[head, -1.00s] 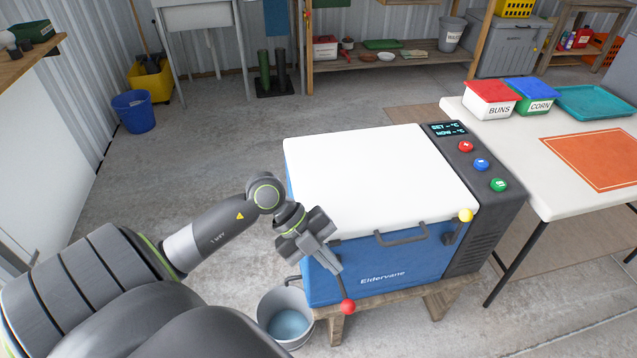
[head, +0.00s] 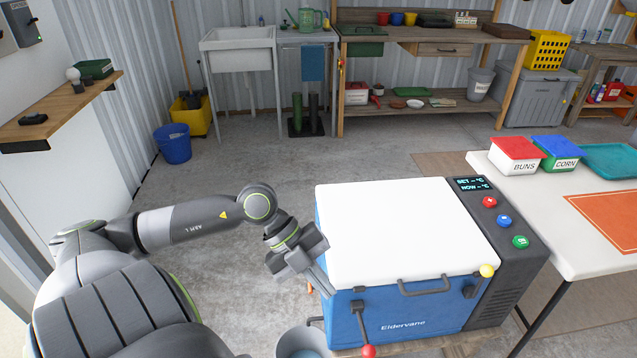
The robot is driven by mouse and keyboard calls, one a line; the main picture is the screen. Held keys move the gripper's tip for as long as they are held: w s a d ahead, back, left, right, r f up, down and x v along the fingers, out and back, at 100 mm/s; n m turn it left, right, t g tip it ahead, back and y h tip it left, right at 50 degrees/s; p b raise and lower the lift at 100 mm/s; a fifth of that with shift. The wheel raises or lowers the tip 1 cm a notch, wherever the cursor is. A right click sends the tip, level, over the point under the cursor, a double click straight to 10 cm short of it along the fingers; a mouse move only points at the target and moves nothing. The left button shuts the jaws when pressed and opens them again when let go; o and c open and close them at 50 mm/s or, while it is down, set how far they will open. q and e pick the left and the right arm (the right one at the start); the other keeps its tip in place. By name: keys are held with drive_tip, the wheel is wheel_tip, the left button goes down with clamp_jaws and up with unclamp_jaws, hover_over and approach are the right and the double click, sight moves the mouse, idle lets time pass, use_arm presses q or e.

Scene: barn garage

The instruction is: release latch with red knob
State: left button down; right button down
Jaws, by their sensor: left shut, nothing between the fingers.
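The blue cooler box (head: 403,317) has a white lid (head: 400,225), which lies shut. On its front left, a dark latch lever (head: 361,320) hangs down and ends in a red knob (head: 368,351), close to the bottom edge of the picture. On the front right, another latch ends in a yellow knob (head: 487,271) pointing up by the lid edge. A dark handle (head: 425,288) sits between them. My left gripper (head: 325,287) is shut and empty at the cooler's front left corner, left of and above the red knob, apart from it. My right gripper is not in view.
A grey bucket (head: 300,342) stands below my left gripper, cut off by the frame. A control panel with red, blue and green buttons (head: 504,221) is on the cooler's right. A white table (head: 545,213) stands to the right. The floor behind the cooler is clear.

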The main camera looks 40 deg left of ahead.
use_arm(q)
drive_tip(key=shift+s+a+r, duration=0.2)
drive_tip(key=shift+s+r, duration=0.1)
drive_tip(key=shift+r, duration=0.3)
idle(0.3)
